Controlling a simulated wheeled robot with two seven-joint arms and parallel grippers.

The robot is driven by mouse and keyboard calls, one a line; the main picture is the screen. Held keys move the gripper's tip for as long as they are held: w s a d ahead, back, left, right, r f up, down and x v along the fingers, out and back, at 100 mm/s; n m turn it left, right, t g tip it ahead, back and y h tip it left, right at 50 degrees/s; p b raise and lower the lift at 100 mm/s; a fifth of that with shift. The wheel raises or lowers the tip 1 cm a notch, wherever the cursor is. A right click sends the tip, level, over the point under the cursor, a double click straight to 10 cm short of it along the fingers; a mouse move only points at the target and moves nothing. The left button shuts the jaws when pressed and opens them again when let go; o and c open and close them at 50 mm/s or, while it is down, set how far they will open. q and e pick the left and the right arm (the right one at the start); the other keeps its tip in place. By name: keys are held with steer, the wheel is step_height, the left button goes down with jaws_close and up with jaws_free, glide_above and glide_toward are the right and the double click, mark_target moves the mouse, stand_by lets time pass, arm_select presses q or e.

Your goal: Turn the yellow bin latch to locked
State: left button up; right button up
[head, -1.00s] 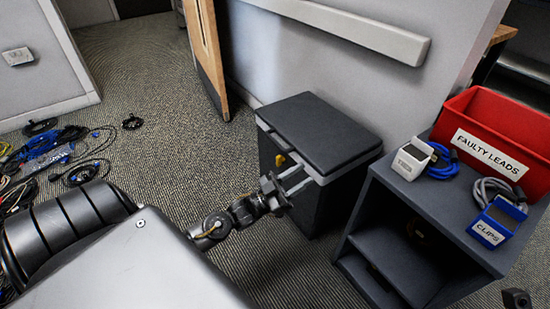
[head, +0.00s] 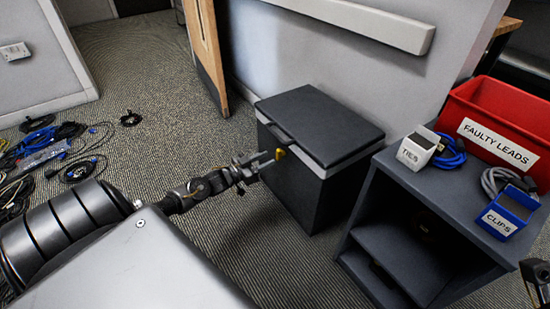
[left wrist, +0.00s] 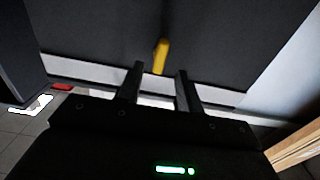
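The yellow latch (head: 280,154) is on the front of a dark grey bin (head: 300,190), just below its light rim. In the left wrist view the latch (left wrist: 160,57) shows as a short yellow bar on the dark face, roughly upright in the picture. My left gripper (head: 265,161) is in front of the latch. In the left wrist view its two fingers (left wrist: 159,70) are open, with the latch in line with the gap between their tips. I cannot tell whether either finger touches it. A dark part at the lower right edge, probably my right gripper (head: 538,277), is cut off.
A dark shelf unit (head: 450,215) stands right of the bin, carrying a red "Faulty Leads" bin (head: 485,110), a white "Ties" box (head: 412,155) and a blue "Clips" box (head: 505,218). Tangled cables (head: 50,150) lie on the floor at left. A wall is behind the bin.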

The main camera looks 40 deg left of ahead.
mark_target(279, 155)
arm_select(q)
steer(key=b+x, duration=0.1)
steer(key=x, duration=0.3)
steer(key=shift+w+d, duration=0.1)
steer(key=shift+w, duration=0.15)
jaws_close()
